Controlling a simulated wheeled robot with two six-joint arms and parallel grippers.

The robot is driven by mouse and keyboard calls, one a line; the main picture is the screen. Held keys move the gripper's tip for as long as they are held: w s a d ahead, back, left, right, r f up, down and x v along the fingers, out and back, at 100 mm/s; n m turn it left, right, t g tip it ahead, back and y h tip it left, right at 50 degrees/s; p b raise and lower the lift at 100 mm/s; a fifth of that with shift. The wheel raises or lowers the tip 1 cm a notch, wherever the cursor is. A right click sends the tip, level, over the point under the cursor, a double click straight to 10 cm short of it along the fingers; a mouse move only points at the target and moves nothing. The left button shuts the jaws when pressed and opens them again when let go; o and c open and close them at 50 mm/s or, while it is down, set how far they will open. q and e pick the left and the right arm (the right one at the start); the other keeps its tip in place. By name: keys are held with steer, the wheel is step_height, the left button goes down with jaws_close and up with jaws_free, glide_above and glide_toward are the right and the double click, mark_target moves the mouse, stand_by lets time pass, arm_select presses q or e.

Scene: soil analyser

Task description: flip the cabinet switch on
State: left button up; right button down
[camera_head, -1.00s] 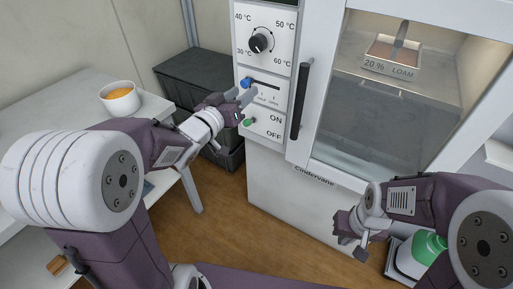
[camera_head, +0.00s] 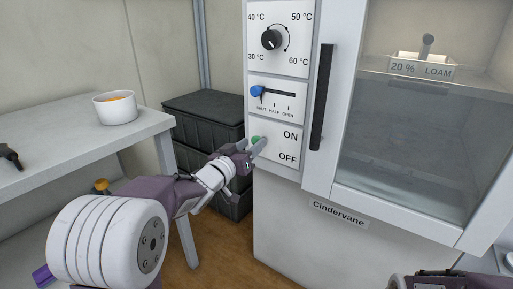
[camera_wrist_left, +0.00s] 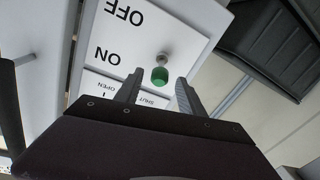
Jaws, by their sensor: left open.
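The cabinet (camera_head: 290,215) stands at the centre right, with a control panel on its left side. Its switch has a green tip and sits on the lowest plate, marked ON and OFF; the green switch (camera_head: 256,141) is partly hidden by my gripper. My left gripper (camera_head: 254,146) is at this plate. In the left wrist view the green switch (camera_wrist_left: 160,75) lies between and just beyond the two open fingers (camera_wrist_left: 157,92). I cannot tell whether a finger touches it. That view shows the plate upside down.
Above the switch are a blue slider (camera_head: 257,91) and a black temperature dial (camera_head: 271,39). A dark vertical door handle (camera_head: 321,97) is to the right. Black crates (camera_head: 205,112) stand behind my left arm. A table (camera_head: 75,140) with a white bowl (camera_head: 115,108) is at left.

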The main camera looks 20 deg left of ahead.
mark_target(254, 139)
arm_select(q)
steer(key=x, duration=0.3)
steer(key=shift+w+d+b, duration=0.1)
steer(key=shift+w+b, duration=0.1)
steer(key=shift+b, duration=0.2)
jaws_close()
steer(key=shift+r+p, duration=0.25)
steer(key=shift+p, duration=0.25)
steer(key=g+p, duration=0.1)
steer(key=p, duration=0.5)
steer(key=shift+w+r, duration=0.1)
steer(key=shift+r, duration=0.3)
steer(key=shift+f, duration=0.35)
jaws_free()
